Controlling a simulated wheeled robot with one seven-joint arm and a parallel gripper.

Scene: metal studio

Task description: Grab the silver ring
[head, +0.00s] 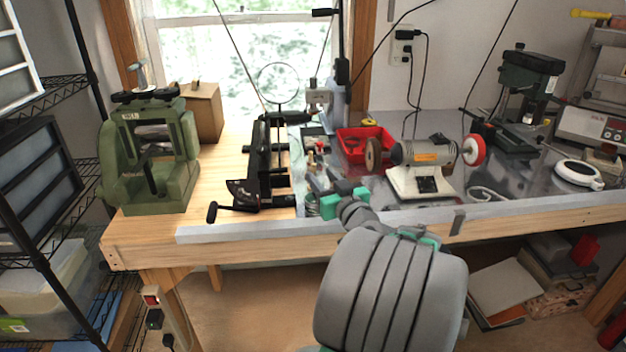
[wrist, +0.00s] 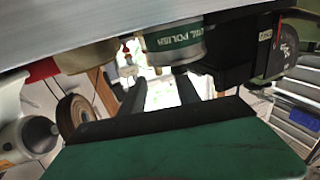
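I cannot clearly pick out a small silver ring in either view. A thin grey hoop (head: 279,64) shows upright against the window in the head view, above the black bench tool (head: 262,165). I cannot tell if it is the silver ring. My gripper (wrist: 160,92) shows two dark fingers in the wrist view, apart with nothing seen between them. In the head view my arm reaches over the bench's front edge, and its own links hide the fingertips. A metal polish tin (wrist: 174,42) shows just beyond the fingers in the wrist view.
The green machine (head: 150,155) stands at the left of the wooden bench (head: 300,238). A red bin (head: 365,143), a bench grinder (head: 425,165) and a drill press (head: 520,95) stand to the right. Small items crowd the bench near my gripper. A wire shelf (head: 45,100) stands at far left.

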